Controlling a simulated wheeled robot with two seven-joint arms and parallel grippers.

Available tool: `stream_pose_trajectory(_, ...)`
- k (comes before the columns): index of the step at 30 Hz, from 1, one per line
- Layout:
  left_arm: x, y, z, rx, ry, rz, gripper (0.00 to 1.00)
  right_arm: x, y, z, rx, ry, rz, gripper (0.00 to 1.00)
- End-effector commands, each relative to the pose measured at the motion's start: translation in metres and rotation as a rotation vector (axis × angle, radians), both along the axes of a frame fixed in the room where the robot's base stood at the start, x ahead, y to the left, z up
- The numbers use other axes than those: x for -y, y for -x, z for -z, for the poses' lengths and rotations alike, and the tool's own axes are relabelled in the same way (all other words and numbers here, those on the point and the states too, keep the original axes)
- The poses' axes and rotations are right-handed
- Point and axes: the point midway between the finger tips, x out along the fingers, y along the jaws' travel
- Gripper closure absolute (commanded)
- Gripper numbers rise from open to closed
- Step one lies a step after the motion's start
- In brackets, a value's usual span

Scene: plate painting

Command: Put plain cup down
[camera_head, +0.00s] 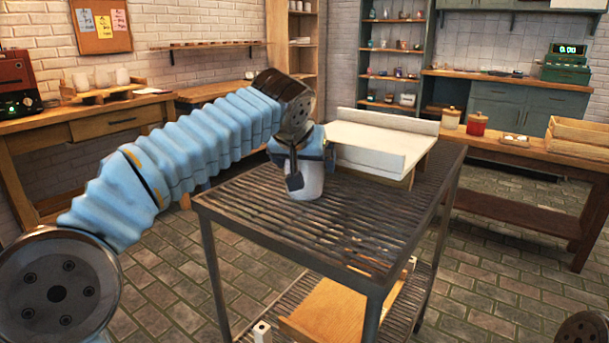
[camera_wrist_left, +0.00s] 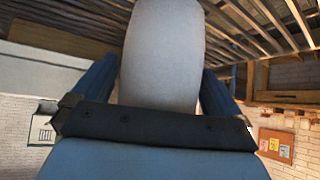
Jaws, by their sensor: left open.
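A plain white cup (camera_head: 308,187) stands upright on the slatted top of a dark metal rack table (camera_head: 270,222), near its left back part. My left gripper (camera_head: 300,168) is at the cup, pointing down from the arm that comes in from the left. In the left wrist view the pale cup (camera_wrist_left: 162,50) lies between the two blue fingers of my left gripper (camera_wrist_left: 158,88). The jaws are open around it, one finger on each side. Part of the cup is hidden behind the gripper in the head view. My right gripper is not in view.
A white tray-like board (camera_head: 375,142) stands on the same table, just right of and behind the cup. The table's front and right slats are clear. A wooden board (camera_head: 335,308) lies on the lower shelf. A wooden bench (camera_head: 520,160) with red and white canisters is at the right.

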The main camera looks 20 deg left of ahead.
Motion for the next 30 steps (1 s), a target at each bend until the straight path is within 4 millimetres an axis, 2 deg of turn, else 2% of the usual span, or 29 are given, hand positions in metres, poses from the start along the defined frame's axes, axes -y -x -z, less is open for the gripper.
stream_pose_trajectory(2,0.0,0.0,0.0,0.001,0.0,0.0,0.0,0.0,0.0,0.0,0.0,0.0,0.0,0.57)
stream_pose_trajectory(14,0.0,0.001,-0.002,0.002,0.001,0.001,0.61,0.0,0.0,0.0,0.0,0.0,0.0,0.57)
stream_pose_trajectory(23,0.0,0.0,-0.006,0.003,0.001,0.001,0.63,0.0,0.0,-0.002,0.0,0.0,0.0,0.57)
stream_pose_trajectory(26,0.001,0.0,-0.016,0.005,0.001,0.001,0.63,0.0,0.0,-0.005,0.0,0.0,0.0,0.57)
stream_pose_trajectory(30,0.003,0.004,-0.042,0.007,0.001,0.003,0.63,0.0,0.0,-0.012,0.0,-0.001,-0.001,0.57)
